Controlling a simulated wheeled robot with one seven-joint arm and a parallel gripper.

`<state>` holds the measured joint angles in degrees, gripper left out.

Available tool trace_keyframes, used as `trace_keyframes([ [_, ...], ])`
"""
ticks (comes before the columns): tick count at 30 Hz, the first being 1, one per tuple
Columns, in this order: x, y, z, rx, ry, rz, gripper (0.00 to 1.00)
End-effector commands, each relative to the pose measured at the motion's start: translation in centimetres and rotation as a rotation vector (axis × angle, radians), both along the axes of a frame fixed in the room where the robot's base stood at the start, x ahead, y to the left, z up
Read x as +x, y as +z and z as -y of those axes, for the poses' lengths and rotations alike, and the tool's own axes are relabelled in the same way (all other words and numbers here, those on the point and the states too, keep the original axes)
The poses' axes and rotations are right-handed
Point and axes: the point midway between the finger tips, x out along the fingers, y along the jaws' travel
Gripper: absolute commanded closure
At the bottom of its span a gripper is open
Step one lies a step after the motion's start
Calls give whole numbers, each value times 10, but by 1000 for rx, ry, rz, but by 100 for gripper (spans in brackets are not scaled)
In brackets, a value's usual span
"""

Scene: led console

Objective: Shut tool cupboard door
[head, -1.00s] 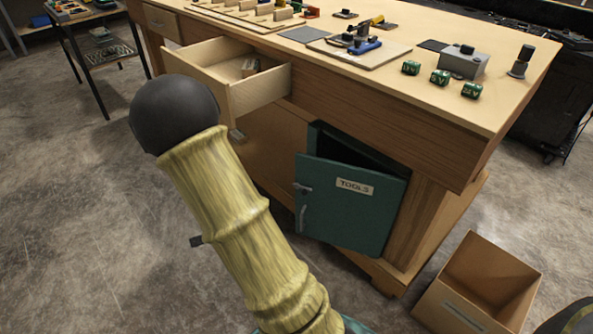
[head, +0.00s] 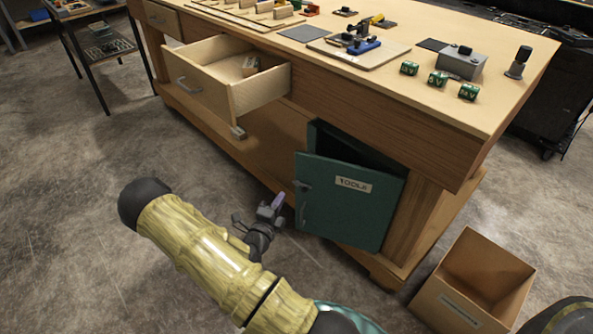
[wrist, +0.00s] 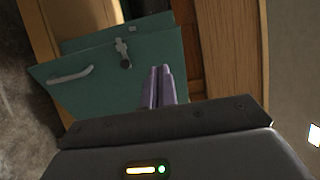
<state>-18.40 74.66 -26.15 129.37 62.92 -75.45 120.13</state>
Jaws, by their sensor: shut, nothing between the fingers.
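The tool cupboard door (head: 345,205) is a dark green panel with a "TOOLS" label, standing partly open at the right end of the workbench. A dark gap shows above and behind it, with the green cupboard (head: 350,145) edge. The door has a handle and a latch on its left side. In the wrist view, the door (wrist: 100,90) shows its pale handle (wrist: 71,75) and dark latch (wrist: 123,52). My gripper (head: 278,201) is shut and empty, left of the door's handle edge. The purple fingertips (wrist: 160,72) overlap the door in the wrist view; contact cannot be told.
An open drawer (head: 205,88) juts out from the bench, up and left of the door. A cardboard box (head: 470,285) stands on the floor to the right. The bench top (head: 480,115) holds several small parts.

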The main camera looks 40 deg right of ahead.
Motion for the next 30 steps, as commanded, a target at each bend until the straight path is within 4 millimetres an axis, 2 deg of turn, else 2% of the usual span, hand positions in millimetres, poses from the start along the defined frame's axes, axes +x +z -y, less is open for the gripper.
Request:
trace_keyframes([
  [5, 1, 0, 2, 1, -1, -2, 100],
  [11, 9, -1, 18, 1, -2, 0, 100],
  [30, 62, -2, 111, 1, -1, -3, 100],
])
